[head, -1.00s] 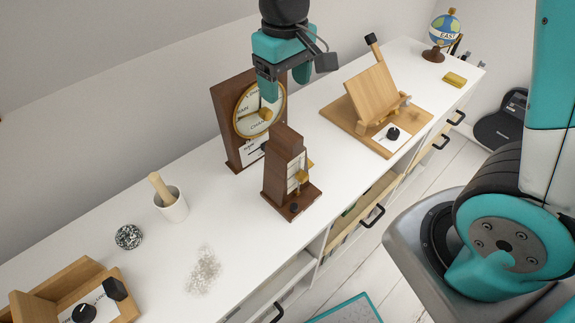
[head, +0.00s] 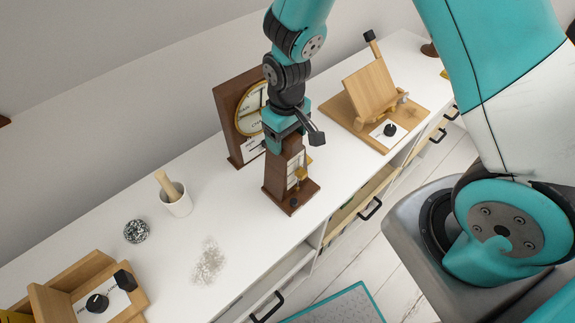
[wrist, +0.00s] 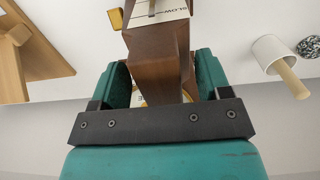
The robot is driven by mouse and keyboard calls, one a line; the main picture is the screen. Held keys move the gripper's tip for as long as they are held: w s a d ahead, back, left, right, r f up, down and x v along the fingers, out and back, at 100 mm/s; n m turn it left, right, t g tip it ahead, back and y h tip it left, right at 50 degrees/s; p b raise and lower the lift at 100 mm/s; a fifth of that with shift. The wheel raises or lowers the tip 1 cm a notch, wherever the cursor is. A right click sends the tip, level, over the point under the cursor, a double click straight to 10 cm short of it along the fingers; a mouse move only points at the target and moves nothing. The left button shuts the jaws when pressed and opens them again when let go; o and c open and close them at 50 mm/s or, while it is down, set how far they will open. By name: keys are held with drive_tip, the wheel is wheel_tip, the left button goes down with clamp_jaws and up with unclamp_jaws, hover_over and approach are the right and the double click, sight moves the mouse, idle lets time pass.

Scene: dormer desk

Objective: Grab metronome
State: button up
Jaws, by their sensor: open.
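The metronome (head: 283,182) is a dark brown wooden tapered case on a wider base, with a pale scale card and a brass-coloured weight on its front. It stands upright on the white desk. My gripper (head: 287,140) is right over its top, pointing down. In the wrist view the metronome's body (wrist: 155,50) lies between the two teal fingers of my gripper (wrist: 160,80). The fingers are open, one on each side of it. In the head view my gripper hides the metronome's top.
A brown dial clock (head: 242,112) stands close behind the metronome. A wooden stand on a board (head: 370,95) is to the right. A white mortar with pestle (head: 176,203), a speckled ball (head: 136,231) and a wooden box (head: 75,280) are to the left.

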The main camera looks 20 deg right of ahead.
drive_tip(key=shift+f, duration=0.1)
drive_tip(key=shift+c, duration=0.3)
clamp_jaws()
